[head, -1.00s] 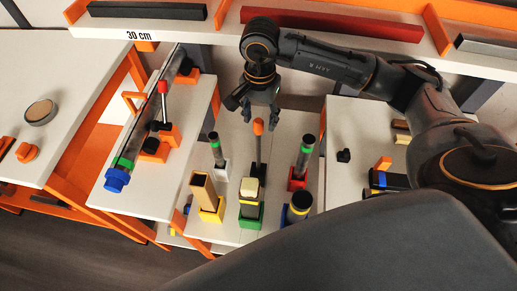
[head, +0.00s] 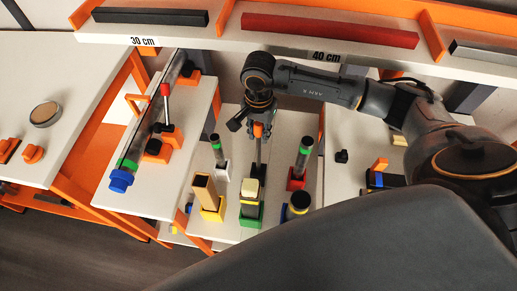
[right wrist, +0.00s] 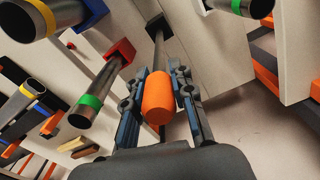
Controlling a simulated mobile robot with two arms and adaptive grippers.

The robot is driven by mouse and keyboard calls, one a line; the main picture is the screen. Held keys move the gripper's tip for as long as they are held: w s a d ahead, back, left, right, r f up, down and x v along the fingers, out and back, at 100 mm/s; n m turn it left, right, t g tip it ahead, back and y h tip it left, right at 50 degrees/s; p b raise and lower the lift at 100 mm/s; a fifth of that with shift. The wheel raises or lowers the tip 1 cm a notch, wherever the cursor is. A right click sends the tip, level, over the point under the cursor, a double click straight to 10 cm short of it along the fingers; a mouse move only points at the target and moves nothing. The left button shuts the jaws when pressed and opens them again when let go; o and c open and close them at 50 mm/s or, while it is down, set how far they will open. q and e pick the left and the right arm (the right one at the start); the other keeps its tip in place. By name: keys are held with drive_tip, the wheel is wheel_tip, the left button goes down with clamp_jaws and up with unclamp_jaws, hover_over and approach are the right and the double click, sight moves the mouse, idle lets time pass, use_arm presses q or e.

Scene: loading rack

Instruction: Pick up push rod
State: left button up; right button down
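The push rod is a thin grey rod with an orange handle (head: 258,130), standing upright in the middle of the centre shelf. In the right wrist view its orange handle (right wrist: 158,98) is between the fingers, and its shaft runs down to a dark holder. My right gripper (head: 259,121) is over the top of the rod. In the right wrist view the right gripper (right wrist: 160,85) is open, with one finger on each side of the handle and narrow gaps showing. My left gripper is not in view.
Green-banded tubes in a white holder (head: 221,170) and a red holder (head: 296,180) stand on either side. A wooden block in a yellow holder (head: 213,212) and a green holder (head: 250,217) stand in front. A rack shelf (head: 225,38) with bars runs behind.

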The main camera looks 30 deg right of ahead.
drive_tip(key=shift+r, duration=0.1)
idle(0.3)
drive_tip(key=shift+r, duration=0.45)
wheel_tip(320, 180, up, 17)
drive_tip(key=b, duration=0.4)
idle(0.4)
